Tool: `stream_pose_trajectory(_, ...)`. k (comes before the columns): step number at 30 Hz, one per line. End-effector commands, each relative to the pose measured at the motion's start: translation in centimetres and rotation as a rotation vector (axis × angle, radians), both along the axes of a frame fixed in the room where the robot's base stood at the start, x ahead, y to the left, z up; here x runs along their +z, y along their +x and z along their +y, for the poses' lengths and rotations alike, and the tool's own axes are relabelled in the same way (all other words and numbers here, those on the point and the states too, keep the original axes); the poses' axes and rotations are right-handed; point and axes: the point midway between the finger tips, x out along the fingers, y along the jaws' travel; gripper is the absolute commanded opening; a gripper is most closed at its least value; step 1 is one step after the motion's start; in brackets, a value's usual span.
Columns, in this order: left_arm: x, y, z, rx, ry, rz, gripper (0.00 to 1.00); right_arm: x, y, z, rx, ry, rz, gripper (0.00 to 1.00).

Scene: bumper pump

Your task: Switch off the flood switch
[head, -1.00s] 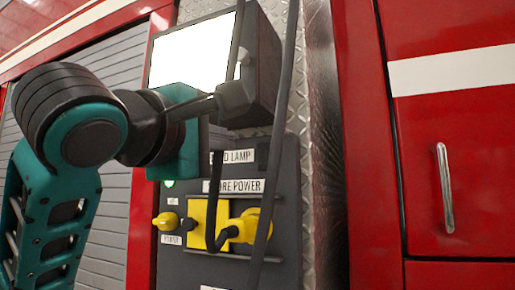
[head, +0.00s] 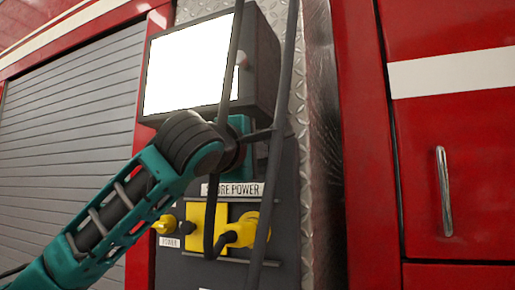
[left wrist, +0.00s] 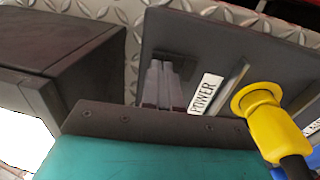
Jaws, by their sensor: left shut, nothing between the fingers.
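The flood lamp (head: 188,68) is a dark box with a bright white lit face, high on the vehicle's side in the head view. Below it is a dark control panel (head: 286,195). The flood switch cannot be made out; my left arm and hand cover the upper panel, where its label would be. My left gripper's teal hand (head: 240,165) is in front of that part. In the left wrist view the grey fingers (left wrist: 164,86) are together and empty, close to the dark panel beside a "POWER" label (left wrist: 206,93). Contact cannot be told. My right gripper is not in view.
A yellow plug (head: 241,230) with a dark cable sits under the "SHORE POWER" label (head: 237,189); it also shows in the left wrist view (left wrist: 264,112). Dark bars run down in front of the panel. A grey shutter (head: 65,105) is left, a red door (head: 460,170) right.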

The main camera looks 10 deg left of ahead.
Motion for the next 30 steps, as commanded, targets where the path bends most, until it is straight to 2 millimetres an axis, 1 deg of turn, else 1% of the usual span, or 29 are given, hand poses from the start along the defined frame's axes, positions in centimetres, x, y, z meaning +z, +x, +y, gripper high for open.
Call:
stream_pose_trajectory(3,0.1,0.3,-0.1,-0.001,0.000,0.000,0.00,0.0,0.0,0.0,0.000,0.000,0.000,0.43)
stream_pose_trajectory(14,0.2,0.3,-0.2,-0.002,0.000,0.002,0.00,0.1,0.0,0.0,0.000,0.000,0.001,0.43)
stream_pose_trajectory(22,1.0,0.7,-0.7,-0.005,0.010,0.052,0.00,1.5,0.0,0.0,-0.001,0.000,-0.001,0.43)
stream_pose_trajectory(23,0.7,0.7,-0.5,0.002,0.014,0.047,0.00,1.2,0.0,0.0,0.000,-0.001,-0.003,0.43)
stream_pose_trajectory(30,0.8,0.6,-0.5,0.002,0.015,0.044,0.00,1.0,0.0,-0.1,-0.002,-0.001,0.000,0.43)
